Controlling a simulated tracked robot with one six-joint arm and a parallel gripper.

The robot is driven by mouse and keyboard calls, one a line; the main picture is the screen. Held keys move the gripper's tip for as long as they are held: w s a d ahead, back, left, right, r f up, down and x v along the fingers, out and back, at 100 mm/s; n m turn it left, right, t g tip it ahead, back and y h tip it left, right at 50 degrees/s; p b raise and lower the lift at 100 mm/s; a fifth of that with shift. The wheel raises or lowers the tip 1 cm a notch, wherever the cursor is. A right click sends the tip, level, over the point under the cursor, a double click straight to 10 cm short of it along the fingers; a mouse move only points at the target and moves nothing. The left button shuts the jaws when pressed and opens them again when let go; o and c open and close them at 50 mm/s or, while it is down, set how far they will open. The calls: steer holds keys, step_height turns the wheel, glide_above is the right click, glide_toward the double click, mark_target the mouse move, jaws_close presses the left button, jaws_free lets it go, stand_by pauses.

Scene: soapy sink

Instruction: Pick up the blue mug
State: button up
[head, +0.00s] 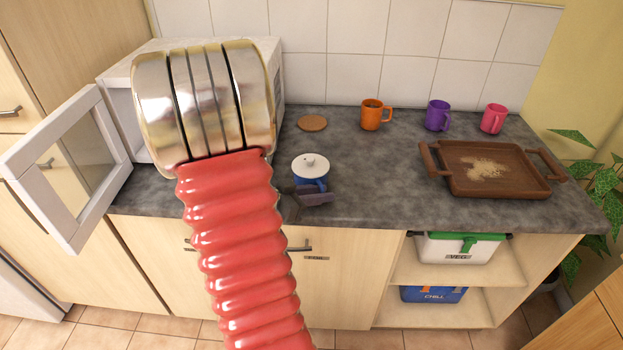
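The blue mug (322,183) stands on the grey counter left of the middle, near its front edge. A white lid (311,164) with a small knob covers its top. My gripper (311,197) shows as a dark shape low in front of the mug, overlapping its lower part in the picture. My red and metal arm hides part of the gripper. I cannot tell whether the fingers touch the mug or how far apart they are.
An open microwave (119,76) stands at the left, its door (78,217) swung out. A cork coaster (312,123), orange mug (371,117), purple mug (436,117) and pink mug (491,120) are farther back. A brown tray (452,184) lies right. The counter between mug and tray is clear.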

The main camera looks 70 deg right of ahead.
steer(key=shift+s+d+f, duration=0.15)
steer(key=shift+s+d, duration=0.05)
steer(key=shift+d, duration=0.05)
steer(key=shift+c, duration=0.2)
jaws_close()
stand_by(1.4)
